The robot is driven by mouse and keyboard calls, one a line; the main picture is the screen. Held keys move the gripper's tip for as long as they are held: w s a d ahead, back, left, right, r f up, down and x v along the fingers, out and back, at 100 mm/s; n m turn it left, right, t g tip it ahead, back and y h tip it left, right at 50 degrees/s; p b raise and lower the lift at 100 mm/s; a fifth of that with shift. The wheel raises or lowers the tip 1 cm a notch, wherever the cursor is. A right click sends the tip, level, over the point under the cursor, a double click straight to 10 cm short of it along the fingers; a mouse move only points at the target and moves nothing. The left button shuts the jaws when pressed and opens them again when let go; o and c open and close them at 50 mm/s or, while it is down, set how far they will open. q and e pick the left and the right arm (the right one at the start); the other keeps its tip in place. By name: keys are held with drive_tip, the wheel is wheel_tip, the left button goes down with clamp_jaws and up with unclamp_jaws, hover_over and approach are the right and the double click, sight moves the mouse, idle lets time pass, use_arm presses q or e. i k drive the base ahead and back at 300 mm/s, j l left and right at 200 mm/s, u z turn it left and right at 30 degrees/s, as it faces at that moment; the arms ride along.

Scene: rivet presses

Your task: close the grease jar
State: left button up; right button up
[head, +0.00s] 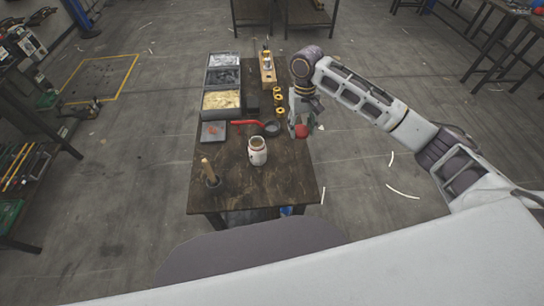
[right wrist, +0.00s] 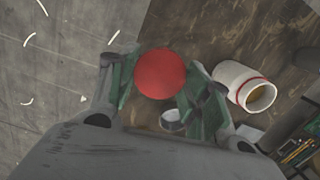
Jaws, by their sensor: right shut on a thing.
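The grease jar (head: 257,152) is a white jar standing upright and open on the brown table, with brownish grease showing in its mouth. In the right wrist view the jar (right wrist: 243,87) is to the right of the gripper, with a red ring near its mouth. My right gripper (head: 302,124) is shut on a round red lid (right wrist: 160,73), held between its green-grey fingers. The lid also shows in the head view (head: 301,132), by the table's right edge, apart from the jar. My left gripper is out of view.
The table (head: 280,190) is clear right of the jar. A red-handled pan (head: 270,128) lies just behind it. A wooden-handled tool (head: 206,169) stands at front left. Parts bins (head: 240,90), a wooden block (head: 267,75) and yellow rings (head: 279,95) are further back.

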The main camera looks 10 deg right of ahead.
sight(257, 148)
drive_tip(key=k+z, duration=0.15)
drive_tip(key=z, duration=0.3)
drive_tip(key=k+l+z, duration=0.1)
drive_tip(key=z, duration=0.4)
drive_tip(key=k+l+u, duration=0.1)
drive_tip(key=l+u, duration=0.2)
drive_tip(key=u, duration=0.15)
drive_tip(key=k+l+u, duration=0.15)
drive_tip(key=u, duration=0.3)
drive_tip(key=k+l+u, duration=0.2)
drive_tip(key=u, duration=0.2)
drive_tip(key=l, duration=0.1)
